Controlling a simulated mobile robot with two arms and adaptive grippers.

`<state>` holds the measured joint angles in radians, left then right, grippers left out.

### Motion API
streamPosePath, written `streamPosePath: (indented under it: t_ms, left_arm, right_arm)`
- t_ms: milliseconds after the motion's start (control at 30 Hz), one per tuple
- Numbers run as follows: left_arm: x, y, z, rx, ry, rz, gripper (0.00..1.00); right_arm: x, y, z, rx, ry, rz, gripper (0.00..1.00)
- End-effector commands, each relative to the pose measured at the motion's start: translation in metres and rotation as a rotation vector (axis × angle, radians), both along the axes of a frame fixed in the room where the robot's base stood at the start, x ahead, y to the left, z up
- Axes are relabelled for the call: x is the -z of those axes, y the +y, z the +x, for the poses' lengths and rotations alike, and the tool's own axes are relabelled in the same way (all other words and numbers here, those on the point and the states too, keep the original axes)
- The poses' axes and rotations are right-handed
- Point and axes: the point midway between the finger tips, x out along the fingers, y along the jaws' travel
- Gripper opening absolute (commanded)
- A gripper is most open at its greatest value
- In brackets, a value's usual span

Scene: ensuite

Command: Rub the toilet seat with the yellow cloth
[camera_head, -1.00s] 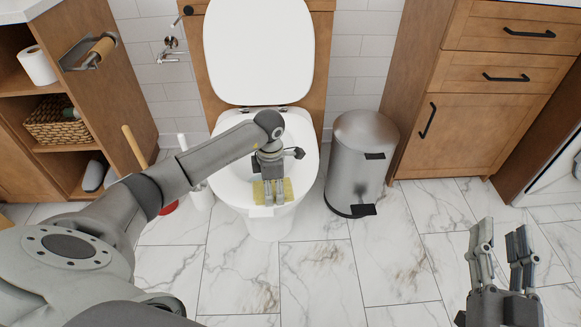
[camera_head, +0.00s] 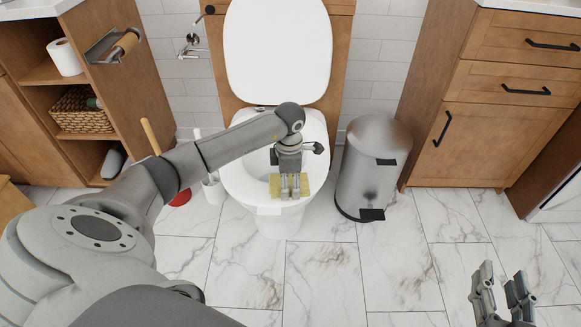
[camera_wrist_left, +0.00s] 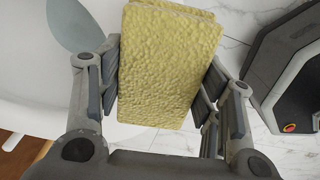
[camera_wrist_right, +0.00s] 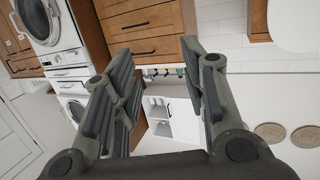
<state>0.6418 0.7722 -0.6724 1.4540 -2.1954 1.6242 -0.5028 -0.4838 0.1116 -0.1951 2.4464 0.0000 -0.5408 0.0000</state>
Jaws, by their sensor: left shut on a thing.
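The toilet seat (camera_head: 232,172) is a white ring on the bowl, with its white lid (camera_head: 277,50) raised behind it. The yellow cloth (camera_head: 276,187) is a folded, textured pad at the front of the seat. My left gripper (camera_head: 290,190) is shut on the cloth from above; the wrist view shows the cloth (camera_wrist_left: 166,65) between its fingers. The cloth appears to be on or just over the front rim; exact contact is hidden. My right gripper (camera_head: 503,290) is open and empty at the lower right, and its parted fingers (camera_wrist_right: 163,85) show in the right wrist view.
A steel pedal bin (camera_head: 366,170) stands right of the toilet. A plunger (camera_head: 151,137) and a white toilet brush holder (camera_head: 213,188) stand on its left. Wooden cabinets (camera_head: 490,140) flank the right side, and a shelf with a basket (camera_head: 83,112) the left. The marble floor in front is clear.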

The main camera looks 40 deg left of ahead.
Motion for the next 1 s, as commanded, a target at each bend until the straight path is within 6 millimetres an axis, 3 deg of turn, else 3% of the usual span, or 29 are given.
streamPosePath:
  t_ms: [1000]
  left_arm:
    - [-0.027,0.009,0.000,-0.006,-0.001,0.000,0.41]
  right_arm:
    - [0.073,-0.022,-0.042,0.030,0.434,-0.103,0.40]
